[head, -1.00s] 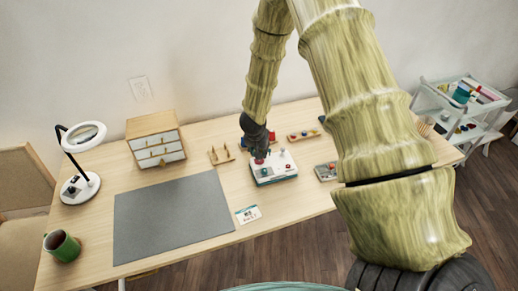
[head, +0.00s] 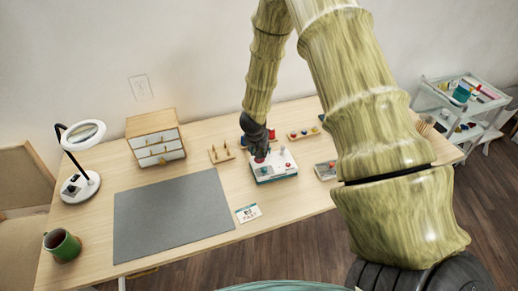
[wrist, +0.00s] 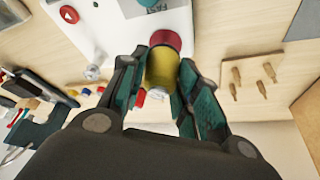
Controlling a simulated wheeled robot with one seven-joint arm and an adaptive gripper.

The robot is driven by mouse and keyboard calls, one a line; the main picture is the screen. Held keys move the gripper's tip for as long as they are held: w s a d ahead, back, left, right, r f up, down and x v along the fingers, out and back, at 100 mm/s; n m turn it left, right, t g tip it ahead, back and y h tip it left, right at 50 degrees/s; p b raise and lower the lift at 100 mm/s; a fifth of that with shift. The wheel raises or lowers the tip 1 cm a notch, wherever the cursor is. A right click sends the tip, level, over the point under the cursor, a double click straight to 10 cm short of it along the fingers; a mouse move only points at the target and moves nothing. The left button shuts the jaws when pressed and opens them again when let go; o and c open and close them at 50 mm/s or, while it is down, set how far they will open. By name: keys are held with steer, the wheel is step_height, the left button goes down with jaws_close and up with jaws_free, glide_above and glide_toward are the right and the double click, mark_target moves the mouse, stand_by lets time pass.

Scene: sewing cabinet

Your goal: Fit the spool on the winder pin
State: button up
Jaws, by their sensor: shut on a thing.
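My gripper (wrist: 160,85) is shut on a spool (wrist: 161,68) with a yellow body and a red end. The spool sits between the two teal fingers in the wrist view. The white winder (wrist: 120,22) lies right by the spool's red end, with a red button and a clear knob on it. In the head view my gripper (head: 260,155) is over the left part of the winder (head: 278,175). The winder pin is hidden, so I cannot tell whether the spool is around it or above it.
A wooden peg stand (head: 221,155) is left of the winder, with a small drawer cabinet (head: 157,140) beyond. A tray of colored pieces (head: 303,133) and a box (head: 325,170) are to the right. A grey mat (head: 172,215) and a card (head: 248,212) lie in front.

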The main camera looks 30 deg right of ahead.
steer(key=shift+f, duration=1.1)
stand_by(2.0)
steer(key=o, duration=0.9)
steer(key=shift+c, duration=0.2)
steer(key=v, duration=1.2)
